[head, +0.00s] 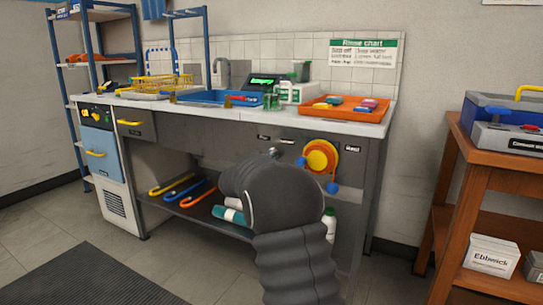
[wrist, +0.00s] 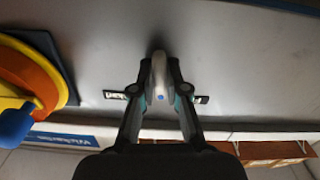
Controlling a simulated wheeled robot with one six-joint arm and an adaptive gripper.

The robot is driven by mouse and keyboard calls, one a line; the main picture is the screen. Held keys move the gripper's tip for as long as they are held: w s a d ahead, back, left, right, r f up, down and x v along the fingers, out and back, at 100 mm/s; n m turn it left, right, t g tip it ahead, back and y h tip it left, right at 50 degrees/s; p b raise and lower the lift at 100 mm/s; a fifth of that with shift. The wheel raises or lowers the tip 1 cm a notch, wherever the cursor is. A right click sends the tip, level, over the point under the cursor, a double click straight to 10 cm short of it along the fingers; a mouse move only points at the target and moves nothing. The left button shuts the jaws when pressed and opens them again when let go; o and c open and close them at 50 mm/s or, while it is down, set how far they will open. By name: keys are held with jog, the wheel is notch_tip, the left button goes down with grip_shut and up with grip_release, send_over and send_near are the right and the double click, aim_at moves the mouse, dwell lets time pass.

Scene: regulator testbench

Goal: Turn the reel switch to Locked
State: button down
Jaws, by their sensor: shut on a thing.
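The reel switch is a pale grey lever (wrist: 158,72) on the dark grey front panel of the bench. In the wrist view it lies roughly vertical, between two small dark labels (wrist: 115,95) whose words I cannot read. My gripper (wrist: 160,92) is shut on this lever, one finger on each side. In the head view my arm hides the gripper and most of the switch. The orange and yellow hose reel (head: 322,157) is to the right of the switch there, and at the left edge of the wrist view (wrist: 25,75).
The bench top (head: 385,125) overhangs the panel and carries an orange tray (head: 345,112) and a blue basin. The shelf below holds several hooked rods and bottles. A wooden side table (head: 480,165) stands at the right. The floor between it and the bench is clear.

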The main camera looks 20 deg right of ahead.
jog(key=shift+m+b, duration=1.4)
jog(key=shift+m, duration=3.7)
jog(key=c, duration=1.2)
grip_release()
jog(key=v, duration=1.2)
